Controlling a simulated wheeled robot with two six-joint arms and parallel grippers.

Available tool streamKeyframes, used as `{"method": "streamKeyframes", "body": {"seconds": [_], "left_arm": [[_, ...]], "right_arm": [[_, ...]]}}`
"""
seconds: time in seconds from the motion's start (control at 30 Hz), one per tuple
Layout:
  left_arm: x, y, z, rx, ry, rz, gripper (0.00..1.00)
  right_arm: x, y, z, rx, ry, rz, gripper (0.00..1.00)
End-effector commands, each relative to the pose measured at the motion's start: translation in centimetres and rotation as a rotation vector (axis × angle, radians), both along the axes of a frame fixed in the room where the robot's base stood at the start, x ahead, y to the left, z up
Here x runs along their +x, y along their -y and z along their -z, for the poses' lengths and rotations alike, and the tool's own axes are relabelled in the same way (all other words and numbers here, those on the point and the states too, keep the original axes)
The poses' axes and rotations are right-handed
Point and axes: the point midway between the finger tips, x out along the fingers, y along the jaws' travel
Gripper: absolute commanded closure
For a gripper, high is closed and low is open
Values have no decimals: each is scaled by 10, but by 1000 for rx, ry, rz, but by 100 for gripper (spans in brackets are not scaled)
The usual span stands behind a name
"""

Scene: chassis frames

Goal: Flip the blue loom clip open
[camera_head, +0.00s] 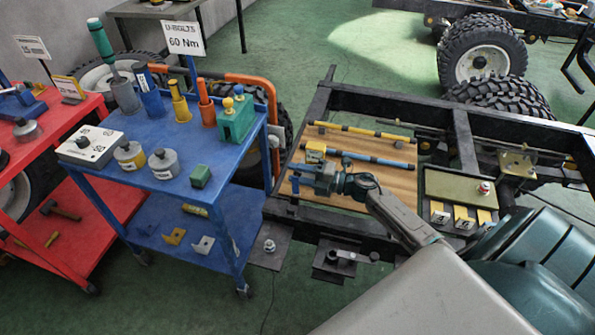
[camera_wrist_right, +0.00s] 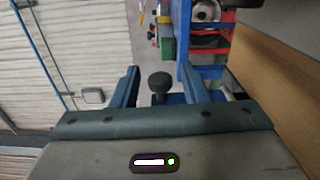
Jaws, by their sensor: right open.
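My right gripper (camera_head: 304,177) is over the left part of the wooden board (camera_head: 390,187), its fingers toward the left. In the right wrist view the fingers (camera_wrist_right: 160,76) stand apart. A round black knob (camera_wrist_right: 159,82) shows between them, with a blue part (camera_wrist_right: 176,98) low behind it. This looks like the blue loom clip (camera_head: 296,182), which is partly hidden by my gripper in the head view. I cannot tell whether a finger touches it. A blue rod (camera_head: 365,158) and a yellow rod (camera_head: 360,131) lie across the board. A yellow clip (camera_head: 314,150) sits beyond my gripper.
The black chassis frame (camera_head: 465,145) surrounds the board. A tray (camera_head: 455,188) with numbered yellow blocks lies to the right. A blue cart (camera_head: 215,160) with tools and cans stands left, a red cart (camera_head: 45,150) farther left. Green floor shows behind the frame.

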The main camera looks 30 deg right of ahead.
Motion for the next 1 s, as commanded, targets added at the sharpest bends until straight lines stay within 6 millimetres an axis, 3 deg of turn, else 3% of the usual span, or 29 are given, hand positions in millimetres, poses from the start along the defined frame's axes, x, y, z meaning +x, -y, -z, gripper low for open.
{"method": "streamKeyframes", "body": {"seconds": [0.27,0.5,0.7,1.0], "left_arm": [[3,1,0,-1,4,-1,64],[2,1,0,-1,3,-1,64],[2,1,-1,-1,2,-1,64],[-1,1,-4,-1,0,-1,64]], "right_arm": [[1,-1,0,0,0,0,60],[1,-1,0,0,0,0,100],[2,0,1,17,-15,0,100],[14,14,9,218,-186,0,100]]}}
